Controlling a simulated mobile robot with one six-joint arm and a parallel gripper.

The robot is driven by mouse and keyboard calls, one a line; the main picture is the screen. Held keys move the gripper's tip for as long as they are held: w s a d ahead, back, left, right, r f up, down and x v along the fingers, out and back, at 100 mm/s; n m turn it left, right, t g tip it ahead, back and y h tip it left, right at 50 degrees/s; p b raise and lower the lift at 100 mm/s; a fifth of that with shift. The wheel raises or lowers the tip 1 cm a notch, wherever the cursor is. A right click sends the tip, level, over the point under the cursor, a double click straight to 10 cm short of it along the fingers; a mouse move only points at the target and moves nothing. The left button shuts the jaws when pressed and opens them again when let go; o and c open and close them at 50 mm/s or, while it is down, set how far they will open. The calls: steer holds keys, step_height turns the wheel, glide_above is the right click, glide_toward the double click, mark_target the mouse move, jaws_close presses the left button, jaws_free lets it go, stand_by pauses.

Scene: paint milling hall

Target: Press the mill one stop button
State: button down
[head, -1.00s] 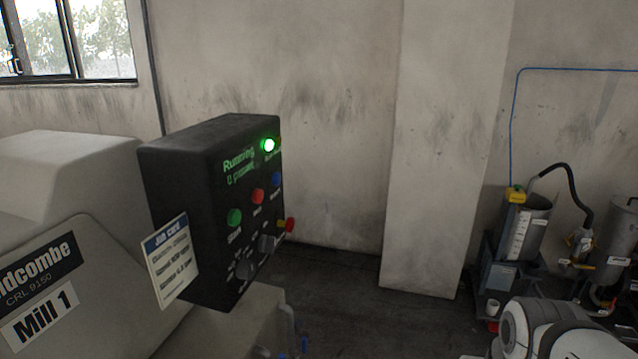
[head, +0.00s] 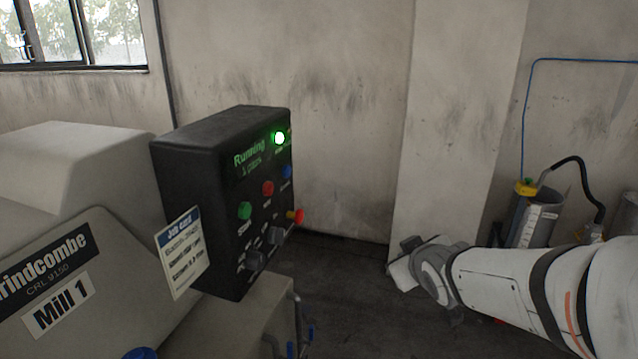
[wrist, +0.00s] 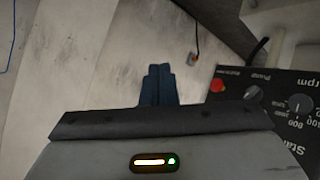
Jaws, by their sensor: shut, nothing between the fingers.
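The mill one control box (head: 190,170) is black and stands at the left in the head view, beside the mill body labelled Mill 1 (head: 60,305). Its red button (head: 268,188), with a label too small to read, sits between the green start button (head: 244,210) and a blue button (head: 287,171). A green lamp (head: 279,138) is lit beside the text "Running". My gripper (head: 404,262) is right of the box, apart from it. The wrist view shows its dark fingers (wrist: 158,84) together and empty, with part of the panel (wrist: 275,120) at the right.
A job card (head: 183,252) hangs on the box's near side. A wall pillar (head: 455,120) stands behind my gripper. Floor between box and gripper looks clear.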

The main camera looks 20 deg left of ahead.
mark_target(268, 189)
steer(key=w+a+r+n+t+y, duration=0.1)
steer(key=a+r+n+y, duration=0.1)
steer(key=a, duration=0.4)
steer(key=w+a+r+n+t+y+p, duration=0.1)
steer(key=w+a+r+n+y, duration=0.1)
steer(key=a, duration=0.4)
steer(key=w+a+r+n+t+y, duration=0.1)
steer(key=a+r+n+y, duration=0.2)
steer(key=a+n+y, duration=0.1)
steer(key=shift+w+a+r+n+y, duration=0.3)
steer(key=shift+a+n, duration=0.3)
steer(key=shift+a, duration=0.35)
steer(key=a+p, duration=0.1)
steer(key=a, duration=0.7)
steer(key=shift+w+a, duration=0.4)
